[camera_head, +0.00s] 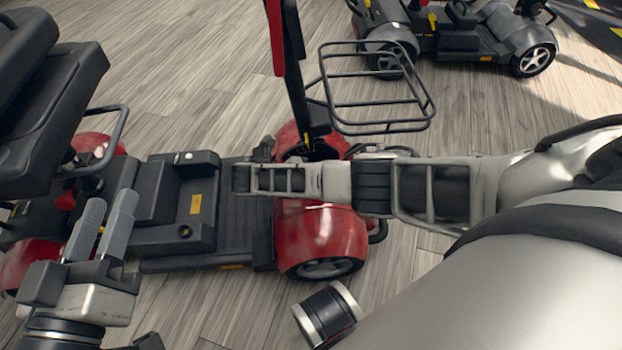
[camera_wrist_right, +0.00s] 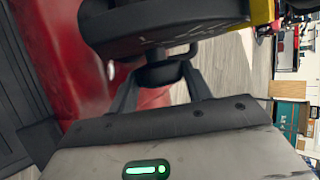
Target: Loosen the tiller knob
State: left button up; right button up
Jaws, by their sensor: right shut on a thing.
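The red and black scooter stands at the left and middle of the head view, its tiller (camera_head: 292,75) rising near the front wheel. In the right wrist view, the tiller knob (camera_wrist_right: 164,73) is a small dark round piece under a broad black part. My right gripper (camera_wrist_right: 160,80) has its two fingers around the knob, shut on it. In the head view my right arm hides the knob and the fingertips. My left gripper (camera_head: 107,218) is at the lower left, over the scooter's rear part, with a gap between its grey fingers and nothing in them.
A wire basket (camera_head: 378,104) sits beside the tiller, just beyond my right arm. The scooter's black seat (camera_head: 40,95) is at the left. Another scooter (camera_head: 455,40) stands at the upper right. Bare wood-look floor lies between them.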

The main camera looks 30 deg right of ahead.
pick_arm(q)
jog(key=shift+w+r+m, duration=0.2)
jog(key=shift+r+m, duration=0.1)
jog(key=shift+r, duration=0.15)
pick_arm(e)
jog(key=shift+s, duration=0.1)
jog(key=shift+f, duration=0.1)
jog(key=o, duration=1)
jog(key=shift+a+r, duration=0.35)
jog(key=shift+r, duration=0.05)
pick_arm(q)
jog(key=f+p, duration=0.1)
jog(key=s+f+g+y+p, duration=0.1)
jog(key=p, duration=0.1)
jog(key=f+g+p, duration=0.1)
jog(key=shift+s+a+f+y+p, duration=0.1)
jog(key=shift+s+f+y+p, duration=0.2)
jog(key=shift+s+f, duration=0.05)
pick_arm(e)
jog(key=v, duration=1.5)
jog(key=shift+w+a+f, duration=0.2)
jog(key=shift+f, duration=0.1)
